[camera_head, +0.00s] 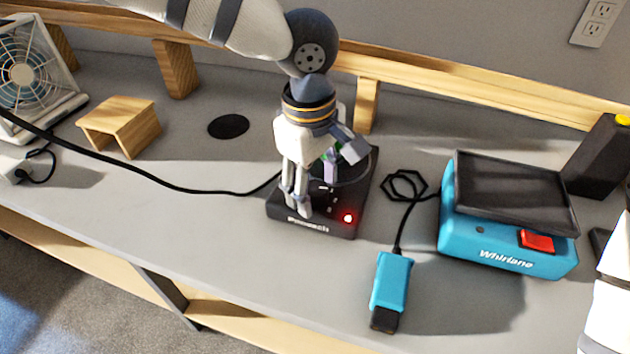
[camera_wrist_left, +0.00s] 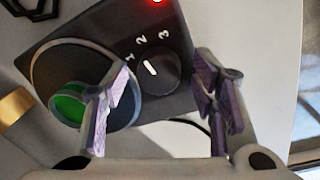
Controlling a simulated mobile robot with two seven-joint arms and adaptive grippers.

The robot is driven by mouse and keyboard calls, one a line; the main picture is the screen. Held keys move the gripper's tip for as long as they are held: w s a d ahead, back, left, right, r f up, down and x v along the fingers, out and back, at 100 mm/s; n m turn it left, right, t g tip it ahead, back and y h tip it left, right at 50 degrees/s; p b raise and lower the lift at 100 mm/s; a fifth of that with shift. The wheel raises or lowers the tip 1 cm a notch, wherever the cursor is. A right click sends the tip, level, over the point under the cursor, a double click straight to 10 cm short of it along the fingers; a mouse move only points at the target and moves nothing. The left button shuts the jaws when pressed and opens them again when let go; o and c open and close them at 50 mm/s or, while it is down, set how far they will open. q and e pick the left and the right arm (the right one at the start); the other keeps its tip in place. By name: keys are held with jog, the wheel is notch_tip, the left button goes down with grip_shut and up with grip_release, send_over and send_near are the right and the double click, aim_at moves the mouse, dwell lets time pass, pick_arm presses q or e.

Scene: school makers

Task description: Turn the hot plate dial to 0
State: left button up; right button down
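The black hot plate (camera_head: 349,231) stands on the grey bench, its red light lit. Its round black dial (camera_wrist_left: 166,80) shows in the left wrist view with a white mark pointing roughly toward the printed 1. Numerals 1, 2 and 3 are visible; a 0 is not, and a finger covers part of that side. My left gripper (camera_head: 300,205) reaches down over the hot plate's front. In the wrist view its fingers (camera_wrist_left: 163,98) are apart, one on each side of the dial, with no clear contact. My right gripper is out of view.
A round dish with a green item (camera_wrist_left: 68,104) sits on the plate beside one finger. A wooden stand (camera_head: 119,118) and fan (camera_head: 30,65) are left. The bench front-left is clear.

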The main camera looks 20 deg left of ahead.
pick_arm(q)
jog(key=c, duration=1)
jog(key=shift+o, duration=0.2)
jog(key=shift+n, duration=0.4)
jog(key=n, duration=0.7)
jog(key=shift+n+y, duration=0.3)
jog(key=n, duration=0.4)
jog(key=shift+d, duration=0.1)
jog(key=shift+n, duration=1.7)
